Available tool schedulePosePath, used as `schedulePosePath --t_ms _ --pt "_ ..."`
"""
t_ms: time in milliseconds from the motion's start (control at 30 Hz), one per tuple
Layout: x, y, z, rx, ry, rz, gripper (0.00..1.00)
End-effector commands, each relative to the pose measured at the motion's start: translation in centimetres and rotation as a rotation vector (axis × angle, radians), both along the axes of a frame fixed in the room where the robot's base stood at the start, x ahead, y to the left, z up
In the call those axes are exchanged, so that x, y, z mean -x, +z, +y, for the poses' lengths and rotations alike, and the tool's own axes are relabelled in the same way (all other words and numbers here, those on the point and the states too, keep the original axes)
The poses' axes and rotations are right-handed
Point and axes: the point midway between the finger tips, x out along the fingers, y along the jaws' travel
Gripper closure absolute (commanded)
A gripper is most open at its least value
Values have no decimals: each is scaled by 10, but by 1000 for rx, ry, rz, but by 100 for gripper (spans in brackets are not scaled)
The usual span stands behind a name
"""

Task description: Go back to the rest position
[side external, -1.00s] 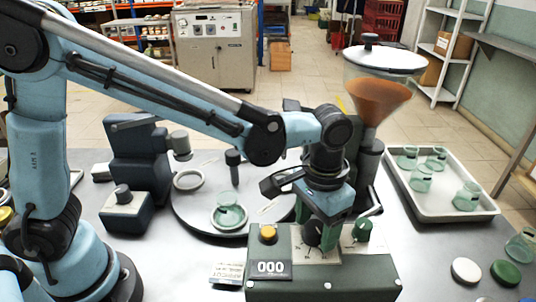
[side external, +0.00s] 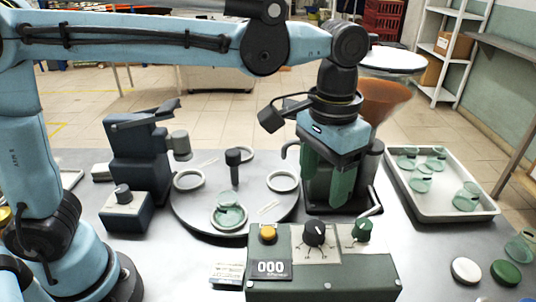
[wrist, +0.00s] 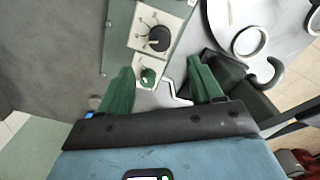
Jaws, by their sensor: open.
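My gripper (side external: 328,190) hangs fingers-down above and behind the green control box (side external: 322,278), in front of the funnel machine. Its two green fingers are apart with nothing between them. In the wrist view, my gripper (wrist: 155,90) shows its fingers spread, with the box's green knob (wrist: 148,77) and a bent metal crank (wrist: 177,95) visible below, between the fingertips. The box (wrist: 172,48) also carries a black knob (side external: 314,233), a yellow button (side external: 268,233) and a counter reading 000 (side external: 271,268).
A round turntable (side external: 190,212) holds a glass jar (side external: 229,214) and white rings. A white tray (side external: 447,213) with several jars stands at right. A hopper (side external: 385,98) rises behind my gripper. A dark blue machine (side external: 137,160) stands at left. White and green lids (side external: 505,272) lie front right.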

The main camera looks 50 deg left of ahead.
Motion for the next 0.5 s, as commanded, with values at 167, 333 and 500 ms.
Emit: schedulePosePath --t_ms 167,333,500 --pt "0 11 0 0 0 0 35" --pt "0 13 0 0 0 0 35" --pt "0 13 0 0 0 0 35"
